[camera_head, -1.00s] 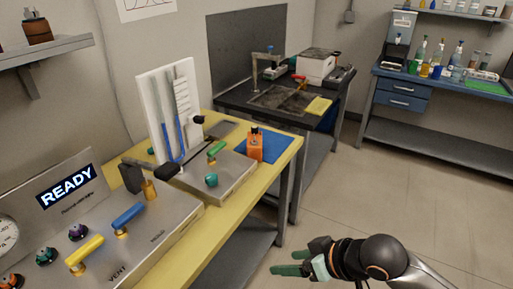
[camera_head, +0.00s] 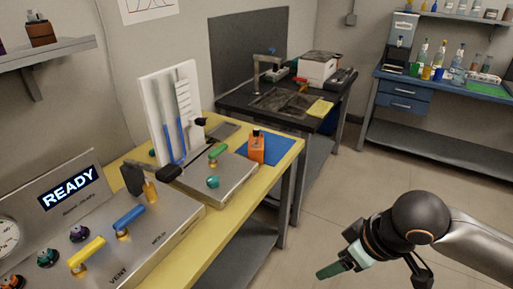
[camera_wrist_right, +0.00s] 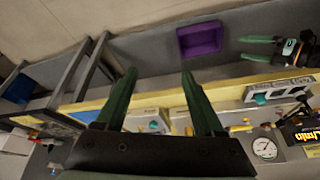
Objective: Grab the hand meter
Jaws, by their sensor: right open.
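The hand meter looks to be the small upright orange device with a dark top (camera_head: 257,147). It stands on a blue mat (camera_head: 284,150) at the far end of the yellow bench. My right gripper (camera_head: 345,264) is empty, in front of the bench at the lower right of the head view, well apart from the device. In the right wrist view, its two green fingers (camera_wrist_right: 158,75) are spread with nothing between them. My left gripper (camera_wrist_right: 241,49) shows at the upper right of that view, its green fingers apart and empty. I cannot make out the orange device there.
The yellow bench (camera_head: 205,262) holds a metal panel with valves and a READY display (camera_head: 68,187). A steel box with green knobs (camera_head: 226,180) stands beside the mat. A dark table (camera_head: 238,101) is behind. A purple bin (camera_wrist_right: 200,38) shows in the wrist view. Floor is clear at right.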

